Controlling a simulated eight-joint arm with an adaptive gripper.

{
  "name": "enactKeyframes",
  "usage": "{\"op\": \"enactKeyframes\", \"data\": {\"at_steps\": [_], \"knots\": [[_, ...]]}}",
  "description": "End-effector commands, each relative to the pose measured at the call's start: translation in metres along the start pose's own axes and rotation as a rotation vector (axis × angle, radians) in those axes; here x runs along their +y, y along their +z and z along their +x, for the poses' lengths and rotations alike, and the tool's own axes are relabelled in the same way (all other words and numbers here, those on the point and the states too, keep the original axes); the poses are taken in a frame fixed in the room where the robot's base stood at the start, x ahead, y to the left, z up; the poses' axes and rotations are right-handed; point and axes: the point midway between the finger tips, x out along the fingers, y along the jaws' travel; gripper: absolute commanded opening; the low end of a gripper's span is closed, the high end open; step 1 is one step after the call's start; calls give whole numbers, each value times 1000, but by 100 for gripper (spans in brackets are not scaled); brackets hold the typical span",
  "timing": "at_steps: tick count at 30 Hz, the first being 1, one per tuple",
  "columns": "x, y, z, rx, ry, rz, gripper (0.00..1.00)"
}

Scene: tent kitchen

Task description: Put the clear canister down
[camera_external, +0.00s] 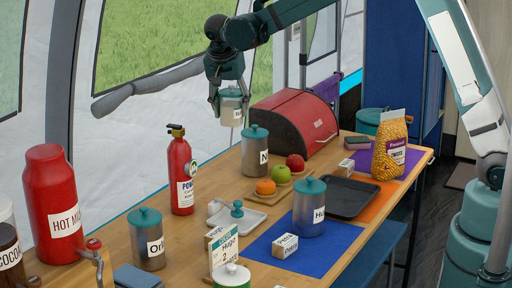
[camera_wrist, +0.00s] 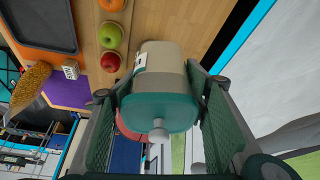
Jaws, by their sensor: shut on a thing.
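The clear canister (camera_external: 232,108), with a white label and a teal lid, is held in the air by my gripper (camera_external: 229,100) above the back of the wooden table. It hangs left of the red bread box (camera_external: 296,120) and above the labelled canister behind the fruit. In the wrist view, the held canister (camera_wrist: 160,75) shows its teal lid and pale knob between the fingers of my gripper (camera_wrist: 158,112). The fingers press on both sides of the lid end. The canister's base is apart from the table.
More teal-lidded canisters stand on the blue mat (camera_external: 268,250), at the table's left (camera_external: 148,245) and behind the fruit (camera_external: 255,155). A red extinguisher (camera_external: 181,175), an orange (camera_external: 265,187), apples and a black tray (camera_external: 350,197) occupy the middle. Bare wood (camera_external: 200,243) shows near the front left.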

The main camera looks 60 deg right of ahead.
Motion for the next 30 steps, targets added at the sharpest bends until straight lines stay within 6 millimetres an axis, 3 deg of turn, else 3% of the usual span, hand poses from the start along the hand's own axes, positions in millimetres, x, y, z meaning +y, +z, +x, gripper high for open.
{"op": "enactKeyframes", "data": {"at_steps": [6, 12, 23, 30], "knots": [[0, -25, -60, 0, 0, 0, 25], [0, -40, -95, 0, 0, 0, 25], [0, -54, -132, 0, 0, 0, 25], [-13, -34, -140, 0, -15, -36, 25]]}}
